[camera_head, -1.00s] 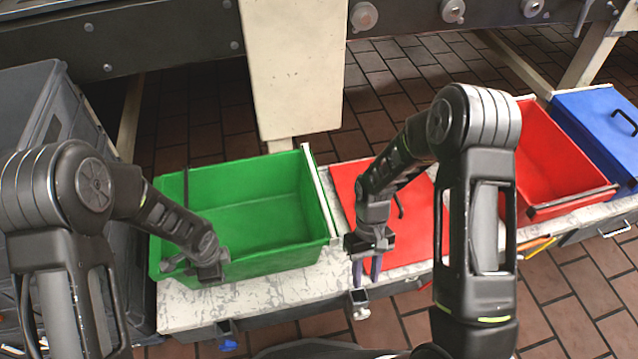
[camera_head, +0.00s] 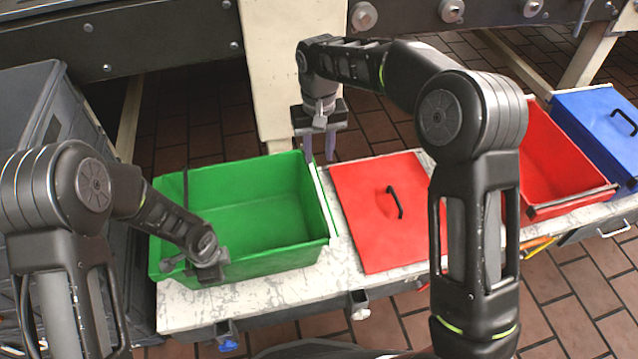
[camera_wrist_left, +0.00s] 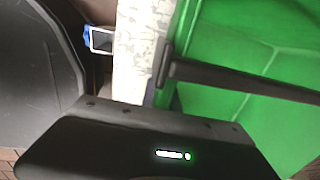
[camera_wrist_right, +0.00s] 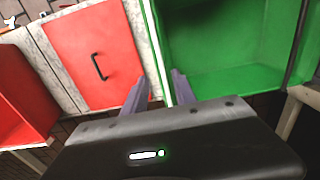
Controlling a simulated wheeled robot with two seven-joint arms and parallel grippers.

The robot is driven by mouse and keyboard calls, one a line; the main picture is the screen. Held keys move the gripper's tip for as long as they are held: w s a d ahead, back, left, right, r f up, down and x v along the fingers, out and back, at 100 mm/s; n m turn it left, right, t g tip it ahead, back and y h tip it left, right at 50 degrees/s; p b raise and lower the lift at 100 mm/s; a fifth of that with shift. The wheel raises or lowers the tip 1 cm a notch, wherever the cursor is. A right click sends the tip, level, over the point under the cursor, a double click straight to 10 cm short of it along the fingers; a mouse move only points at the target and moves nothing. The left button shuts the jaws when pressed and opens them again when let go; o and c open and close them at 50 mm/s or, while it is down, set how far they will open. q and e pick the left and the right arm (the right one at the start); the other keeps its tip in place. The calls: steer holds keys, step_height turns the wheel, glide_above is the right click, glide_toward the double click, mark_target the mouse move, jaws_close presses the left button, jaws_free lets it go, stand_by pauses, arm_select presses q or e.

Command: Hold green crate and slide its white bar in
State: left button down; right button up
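The green crate (camera_head: 280,262) stands on the left of the pale bench. The white bar (camera_head: 323,200) lies along its right rim. My left gripper (camera_head: 208,262) is at the crate's near left rim; its fingers are hidden, so its grip cannot be told. The left wrist view shows the crate (camera_wrist_left: 265,50) close up. My right gripper (camera_head: 320,158) is open and points down at the bar's far end. In the right wrist view its fingers (camera_wrist_right: 159,92) stand one on each side of the white bar (camera_wrist_right: 153,45); contact cannot be told.
A red lid (camera_head: 375,225) with a black handle lies on the bench (camera_head: 190,318) right of the bar. A red crate (camera_head: 550,165) and a blue lidded crate (camera_head: 600,130) stand further right. A pale post (camera_head: 280,115) rises behind the crate. A dark grey bin (camera_head: 40,110) is at left.

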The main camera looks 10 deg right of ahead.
mark_target(319, 190)
step_height(319, 190, down, 12)
stand_by(0.5)
jaws_close()
stand_by(1.4)
